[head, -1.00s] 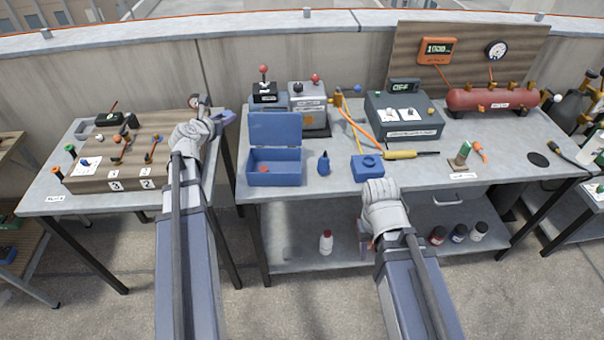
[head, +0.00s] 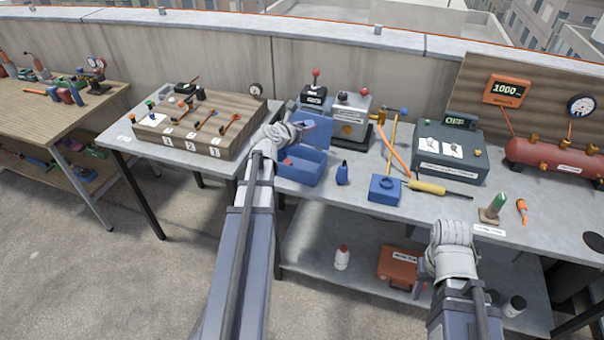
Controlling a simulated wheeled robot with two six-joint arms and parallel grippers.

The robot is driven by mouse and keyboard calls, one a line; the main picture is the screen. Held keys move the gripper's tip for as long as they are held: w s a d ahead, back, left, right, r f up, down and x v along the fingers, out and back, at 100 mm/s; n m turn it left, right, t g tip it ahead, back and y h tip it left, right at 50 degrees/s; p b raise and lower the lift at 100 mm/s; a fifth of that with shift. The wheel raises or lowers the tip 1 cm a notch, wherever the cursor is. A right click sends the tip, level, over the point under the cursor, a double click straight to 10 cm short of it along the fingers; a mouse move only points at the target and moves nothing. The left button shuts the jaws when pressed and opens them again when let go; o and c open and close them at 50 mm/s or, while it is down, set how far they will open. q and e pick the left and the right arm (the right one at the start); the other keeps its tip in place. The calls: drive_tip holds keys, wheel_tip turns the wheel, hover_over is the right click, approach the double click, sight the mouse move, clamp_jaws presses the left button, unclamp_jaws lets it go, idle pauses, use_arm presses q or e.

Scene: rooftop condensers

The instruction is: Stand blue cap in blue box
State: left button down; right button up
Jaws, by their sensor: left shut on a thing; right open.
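The blue box (head: 302,172) stands on the middle bench with its lid raised at the back and a small red thing (head: 287,161) inside. My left gripper (head: 296,118) is above the left part of the box, in front of its lid. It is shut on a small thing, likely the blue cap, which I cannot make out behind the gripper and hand. My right gripper (head: 420,291) is open and low in front of the bench's front edge, its fingers mostly hidden by its hand.
A small blue bottle (head: 342,173) and a blue block (head: 385,189) stand right of the box. A yellow-handled tool (head: 428,187) lies further right. A wooden board (head: 200,135) with levers covers the left table. An orange case (head: 398,266) is on the lower shelf.

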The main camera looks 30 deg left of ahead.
use_arm(q)
wheel_tip(320, 180, down, 5)
drive_tip(key=w+b, duration=0.1)
drive_tip(key=b, duration=1.3)
approach(316, 159)
drive_tip(key=w, duration=0.4)
drive_tip(key=shift+w+a+f, duration=0.25)
drive_tip(key=shift+r, duration=0.1)
drive_tip(key=shift+s+f+b, duration=0.1)
drive_tip(key=shift+f+b, duration=0.25)
drive_tip(key=shift+f, duration=0.1)
drive_tip(key=shift+d+f, duration=0.1)
drive_tip(key=shift+s, duration=0.1)
drive_tip(key=c, duration=0.5)
unclamp_jaws()
